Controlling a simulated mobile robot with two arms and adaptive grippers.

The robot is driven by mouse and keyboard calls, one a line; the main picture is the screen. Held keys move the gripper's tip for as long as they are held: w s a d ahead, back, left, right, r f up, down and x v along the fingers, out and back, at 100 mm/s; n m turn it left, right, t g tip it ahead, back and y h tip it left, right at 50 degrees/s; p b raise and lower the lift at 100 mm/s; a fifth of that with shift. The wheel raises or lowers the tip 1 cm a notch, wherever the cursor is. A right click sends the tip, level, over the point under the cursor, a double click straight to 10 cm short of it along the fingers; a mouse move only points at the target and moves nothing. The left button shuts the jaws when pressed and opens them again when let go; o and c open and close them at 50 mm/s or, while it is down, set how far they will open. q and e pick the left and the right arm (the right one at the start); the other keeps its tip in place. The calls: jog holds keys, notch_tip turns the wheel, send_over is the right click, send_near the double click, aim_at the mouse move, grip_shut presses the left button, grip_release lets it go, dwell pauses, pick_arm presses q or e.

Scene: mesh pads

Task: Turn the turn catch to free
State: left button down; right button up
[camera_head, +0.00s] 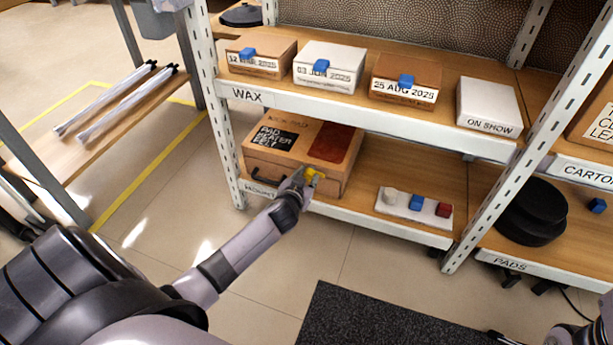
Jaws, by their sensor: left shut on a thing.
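My left gripper (306,177) is at the box's front right, shut on the turn catch. Its fingers partly hide the catch, so its exact angle is hard to tell. Part of my right arm shows at the bottom right corner; its gripper cannot be made out.
A white tray (414,219) with small white, blue and red pieces sits right of the box. Dated boxes (329,66) stand on the shelf above, whose edge (290,103) overhangs. A slotted upright (215,100) stands left. Black pads (532,210) lie right.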

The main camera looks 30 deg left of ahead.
pick_arm(q)
jog(key=c, duration=1.2)
grip_release()
jog(key=shift+c, duration=0.2)
jog(key=shift+s, duration=0.1)
jog(key=v, duration=1.2)
